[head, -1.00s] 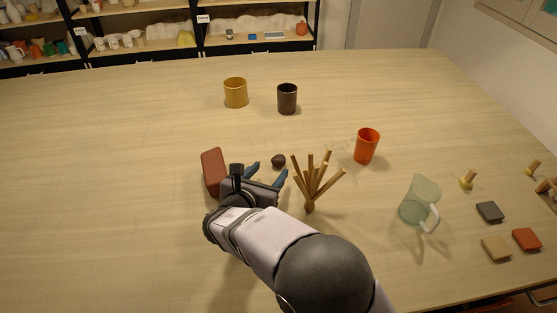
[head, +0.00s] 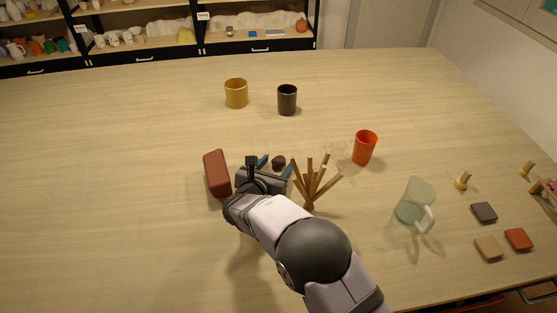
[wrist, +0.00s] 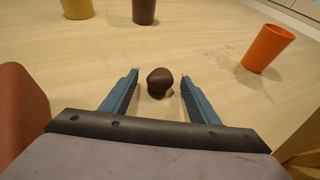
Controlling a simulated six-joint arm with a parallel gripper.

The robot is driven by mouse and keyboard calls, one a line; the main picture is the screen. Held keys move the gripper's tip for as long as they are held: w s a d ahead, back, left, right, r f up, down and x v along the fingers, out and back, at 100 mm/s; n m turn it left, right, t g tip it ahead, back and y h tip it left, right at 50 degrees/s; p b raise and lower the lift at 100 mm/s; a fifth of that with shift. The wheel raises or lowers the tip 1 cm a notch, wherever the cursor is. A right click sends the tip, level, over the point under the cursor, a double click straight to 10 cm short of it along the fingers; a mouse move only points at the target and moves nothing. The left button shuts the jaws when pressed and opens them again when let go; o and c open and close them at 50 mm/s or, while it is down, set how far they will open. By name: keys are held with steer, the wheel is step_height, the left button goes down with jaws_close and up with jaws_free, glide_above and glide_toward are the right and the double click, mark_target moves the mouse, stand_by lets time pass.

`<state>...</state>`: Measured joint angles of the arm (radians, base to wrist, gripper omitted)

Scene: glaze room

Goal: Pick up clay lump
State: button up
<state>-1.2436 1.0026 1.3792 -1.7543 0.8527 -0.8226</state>
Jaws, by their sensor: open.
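The clay lump (head: 279,162) is a small dark brown ball on the table, just beyond my gripper in the head view. In the wrist view the clay lump (wrist: 160,82) sits between the tips of the two blue fingers, with a gap on each side. My gripper (head: 276,163) is open and empty, low over the table; its fingers also show in the wrist view (wrist: 158,80). In the head view the fingers are partly hidden behind the gripper body.
A red-brown block (head: 217,173) stands close left of my gripper. A bundle of wooden sticks (head: 313,182) stands close on the right. An orange cup (head: 364,148), a glass jug (head: 415,203), a yellow cup (head: 236,93) and a dark cup (head: 287,100) stand farther off.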

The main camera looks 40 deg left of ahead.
steer(key=shift+w+a+f, duration=0.1)
steer(key=shift+w, duration=0.1)
steer(key=shift+c, duration=0.6)
steer(key=c, duration=1)
steer(key=shift+s+r+p, duration=0.1)
steer(key=shift+r+p, duration=0.75)
steer(key=shift+r, duration=1.1)
steer(key=s+d+b, duration=0.1)
steer(key=s+d, duration=1)
steer(key=s+d+b, duration=0.2)
steer(key=s+d, duration=0.9)
steer(key=shift+s+d+f, duration=0.2)
steer(key=shift+s+d, duration=0.05)
steer(key=shift+d, duration=0.1)
